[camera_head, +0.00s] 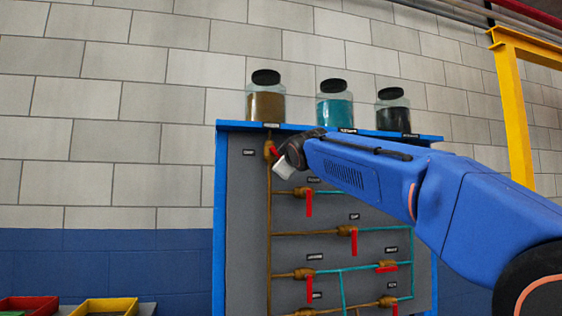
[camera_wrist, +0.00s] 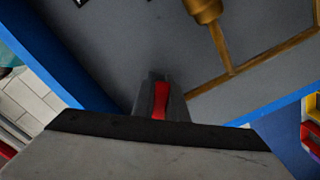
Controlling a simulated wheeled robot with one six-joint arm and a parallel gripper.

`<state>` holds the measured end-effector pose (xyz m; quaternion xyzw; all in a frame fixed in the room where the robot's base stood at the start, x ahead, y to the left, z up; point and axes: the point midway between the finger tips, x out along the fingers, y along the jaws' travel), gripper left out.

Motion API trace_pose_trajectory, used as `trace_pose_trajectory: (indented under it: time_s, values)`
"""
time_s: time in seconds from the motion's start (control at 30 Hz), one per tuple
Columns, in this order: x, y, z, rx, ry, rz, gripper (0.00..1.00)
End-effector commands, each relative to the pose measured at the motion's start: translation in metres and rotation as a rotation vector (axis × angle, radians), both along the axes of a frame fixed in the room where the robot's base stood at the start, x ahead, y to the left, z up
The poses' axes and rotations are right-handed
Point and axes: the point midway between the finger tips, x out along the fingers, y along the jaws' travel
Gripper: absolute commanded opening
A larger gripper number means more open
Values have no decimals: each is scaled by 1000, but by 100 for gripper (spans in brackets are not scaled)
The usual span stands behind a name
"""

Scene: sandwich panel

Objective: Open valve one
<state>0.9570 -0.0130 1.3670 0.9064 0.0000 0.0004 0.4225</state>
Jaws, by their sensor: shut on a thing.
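The grey panel (camera_head: 240,230) with a blue frame carries several brass valves with red handles on pipes. My gripper (camera_head: 283,160) is at the top left valve (camera_head: 269,150), below the brown jar. In the wrist view my gripper (camera_wrist: 160,92) is shut on a red handle (camera_wrist: 160,101), which shows between the fingers. A brass fitting (camera_wrist: 205,8) is above it in that view. The gripper and wrist partly hide this valve in the head view. The labels are too small to read, so I cannot tell its number.
Lower valves, such as one with a hanging red handle (camera_head: 309,203), are just below my gripper. Three jars, brown (camera_head: 266,106), teal (camera_head: 335,110) and dark (camera_head: 393,114), stand on the panel's top. A yellow post (camera_head: 514,120) is at right; coloured bins (camera_head: 105,306) are lower left.

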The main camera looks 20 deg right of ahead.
Motion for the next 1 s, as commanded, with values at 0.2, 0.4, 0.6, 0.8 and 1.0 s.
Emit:
trace_pose_trajectory:
  time_s: [0.2, 0.4, 0.6, 0.8, 1.0]
  values:
    - [0, -2, -4, 70, 3, -1, 0]
    - [0, -2, -6, 94, 4, -2, 0]
    - [0, -2, -6, 95, 5, -1, 0]
    - [0, -2, -6, 94, 5, -1, 27]
    - [0, -2, -5, 94, 3, 0, 31]
